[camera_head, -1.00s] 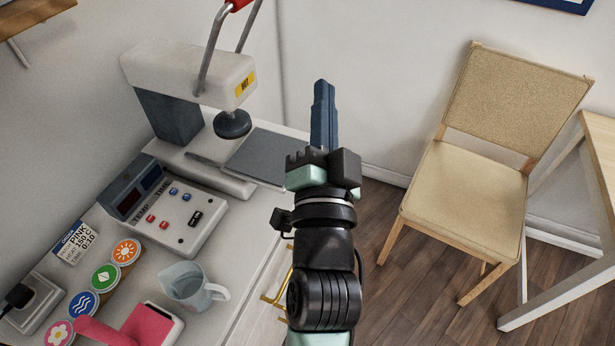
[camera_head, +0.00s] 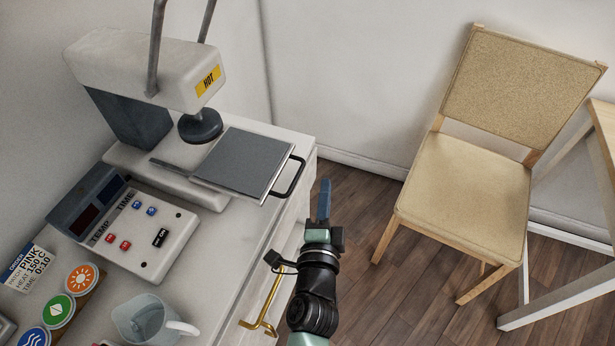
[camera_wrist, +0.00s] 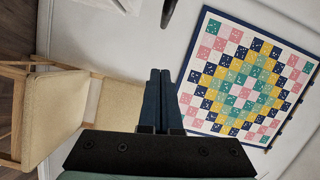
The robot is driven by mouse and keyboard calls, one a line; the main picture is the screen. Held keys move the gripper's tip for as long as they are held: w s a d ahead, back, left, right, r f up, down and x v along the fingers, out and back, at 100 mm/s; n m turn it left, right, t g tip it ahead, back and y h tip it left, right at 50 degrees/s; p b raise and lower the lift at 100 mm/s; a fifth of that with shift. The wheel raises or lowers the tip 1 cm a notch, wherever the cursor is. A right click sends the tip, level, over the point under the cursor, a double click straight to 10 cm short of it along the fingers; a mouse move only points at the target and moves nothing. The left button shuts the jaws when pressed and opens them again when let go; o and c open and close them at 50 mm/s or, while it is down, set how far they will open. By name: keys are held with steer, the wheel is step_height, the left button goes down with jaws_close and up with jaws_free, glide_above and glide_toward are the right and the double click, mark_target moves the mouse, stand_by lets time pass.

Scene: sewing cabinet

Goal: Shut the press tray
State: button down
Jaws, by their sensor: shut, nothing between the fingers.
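The press tray (camera_head: 241,164) is a flat grey plate pulled out to the right of the heat press (camera_head: 146,75). Its black handle (camera_head: 291,178) sticks out on the right, beyond the cabinet edge. The round dark press head (camera_head: 201,124) hangs above the press base, left of the tray. My gripper (camera_head: 324,186) is shut and empty, to the right of and apart from the handle, over the floor side. In the wrist view the two dark blue fingers (camera_wrist: 160,95) are together. The tray is not in the wrist view.
A control box (camera_head: 130,220), a jug (camera_head: 148,320) and colored round labels (camera_head: 58,308) are on the cabinet top. A gold drawer handle (camera_head: 262,310) sticks out of the cabinet front near my arm. A chair (camera_head: 468,190) stands right. A quilt (camera_wrist: 245,85) hangs on the wall.

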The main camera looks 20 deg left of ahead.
steer(key=shift+w+a+f+p, duration=0.15)
steer(key=shift+w+a+p, duration=0.3)
steer(key=shift+a, duration=0.3)
steer(key=shift+w+a+f+p, duration=0.2)
steer(key=shift+w+a+p, duration=0.25)
steer(key=shift+a, duration=0.3)
steer(key=shift+w+a+f+p, duration=0.15)
steer(key=shift+w+a+p, duration=0.2)
steer(key=shift+a+p, duration=0.3)
steer(key=shift+a, duration=0.1)
